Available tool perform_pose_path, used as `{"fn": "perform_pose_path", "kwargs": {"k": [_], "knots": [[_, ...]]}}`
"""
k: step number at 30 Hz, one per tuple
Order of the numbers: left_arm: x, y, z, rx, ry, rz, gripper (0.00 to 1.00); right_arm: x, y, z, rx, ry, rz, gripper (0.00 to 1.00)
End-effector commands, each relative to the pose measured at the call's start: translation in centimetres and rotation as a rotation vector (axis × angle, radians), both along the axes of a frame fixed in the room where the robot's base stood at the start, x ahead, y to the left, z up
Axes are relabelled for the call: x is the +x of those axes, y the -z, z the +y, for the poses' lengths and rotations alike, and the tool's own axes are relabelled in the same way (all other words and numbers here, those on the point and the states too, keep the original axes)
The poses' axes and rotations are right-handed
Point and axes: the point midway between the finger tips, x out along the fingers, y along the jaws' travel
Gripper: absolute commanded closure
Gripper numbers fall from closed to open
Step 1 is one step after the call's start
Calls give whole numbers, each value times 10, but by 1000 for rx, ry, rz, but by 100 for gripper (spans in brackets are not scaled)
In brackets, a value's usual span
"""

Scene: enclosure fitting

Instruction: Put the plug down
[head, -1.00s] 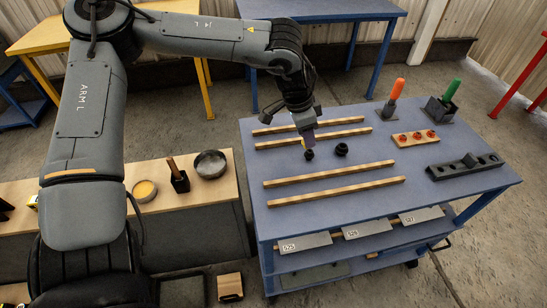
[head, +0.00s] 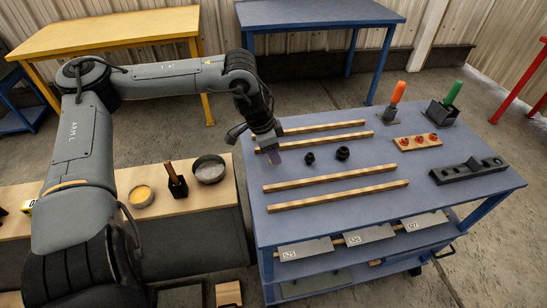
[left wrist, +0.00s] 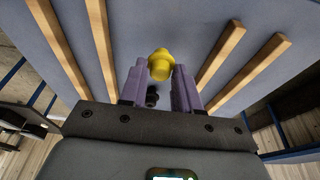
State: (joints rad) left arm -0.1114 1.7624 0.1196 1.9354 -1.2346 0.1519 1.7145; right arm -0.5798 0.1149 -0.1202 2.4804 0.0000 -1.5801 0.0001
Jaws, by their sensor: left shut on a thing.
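My left gripper (head: 275,158) hangs over the left part of the blue table in the head view, left of two small black round parts (head: 310,158) (head: 343,153). In the left wrist view its purple fingers (left wrist: 160,85) are shut on a yellow plug (left wrist: 160,62) at their tips. The plug does not show in the head view. A dark round part (left wrist: 152,97) shows between the fingers, behind the plug. I cannot tell the height of the plug above the table. My right gripper is not in view.
Wooden strips (head: 340,180) lie in pairs on the blue table (head: 420,200). At the right are a wooden block with red parts (head: 417,141), a black block with holes (head: 468,170), and orange (head: 398,92) and green (head: 453,92) handles in stands.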

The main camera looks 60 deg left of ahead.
Motion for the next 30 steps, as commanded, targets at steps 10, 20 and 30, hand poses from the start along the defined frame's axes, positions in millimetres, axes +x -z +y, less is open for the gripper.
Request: {"fn": "perform_pose_path", "kwargs": {"k": [10, 20, 30], "knots": [[0, 17, 0, 0, -1, 0, 96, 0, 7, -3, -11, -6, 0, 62], [0, 20, 0, 0, -1, 0, 53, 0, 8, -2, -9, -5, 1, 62], [0, 20, 0, 0, 0, 0, 43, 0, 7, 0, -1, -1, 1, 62]]}}
